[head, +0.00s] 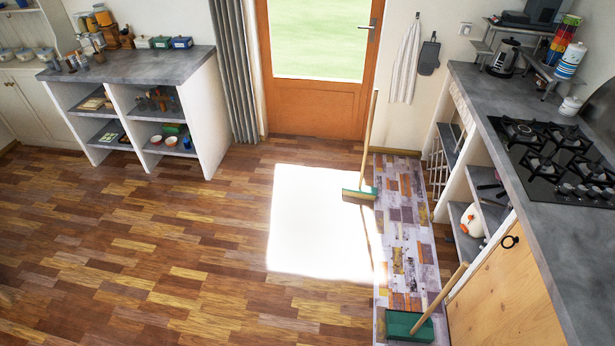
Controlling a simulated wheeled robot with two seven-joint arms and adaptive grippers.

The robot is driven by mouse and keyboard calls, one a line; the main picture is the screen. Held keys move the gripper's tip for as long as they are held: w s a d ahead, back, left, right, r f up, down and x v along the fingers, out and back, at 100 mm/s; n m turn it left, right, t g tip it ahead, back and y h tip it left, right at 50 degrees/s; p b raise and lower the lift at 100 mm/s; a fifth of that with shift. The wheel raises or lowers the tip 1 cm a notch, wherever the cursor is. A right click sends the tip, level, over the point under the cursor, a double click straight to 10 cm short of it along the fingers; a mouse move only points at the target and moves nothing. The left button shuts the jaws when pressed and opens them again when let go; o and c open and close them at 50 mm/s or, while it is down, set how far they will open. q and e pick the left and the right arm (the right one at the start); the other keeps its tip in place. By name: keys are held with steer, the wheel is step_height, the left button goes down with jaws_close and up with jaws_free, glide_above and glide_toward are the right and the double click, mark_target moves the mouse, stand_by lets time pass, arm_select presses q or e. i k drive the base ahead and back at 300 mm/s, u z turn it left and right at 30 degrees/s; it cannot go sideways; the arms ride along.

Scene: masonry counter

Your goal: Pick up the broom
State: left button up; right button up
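The broom (368,140) stands almost upright in the head view, right of centre, in front of the wooden door. Its long thin wooden handle rises from a green head (360,193) with pale bristles, which is at the left edge of the patterned runner. A green dustpan (408,327) with a slanted wooden handle (440,293) sits on the near end of the runner. Neither of my grippers is in view.
The patterned runner (402,222) lies along the right counter (540,228), which holds a gas hob (555,160). An open-shelved counter (140,65) stands at the back left. The wood floor (180,250) between is clear, with a bright sunlit patch.

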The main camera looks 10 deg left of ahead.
mark_target(351, 190)
steer(key=u, duration=0.65)
steer(key=i, duration=1.8)
steer(key=z, duration=0.2)
steer(key=i, duration=1.1)
steer(key=z, duration=0.85)
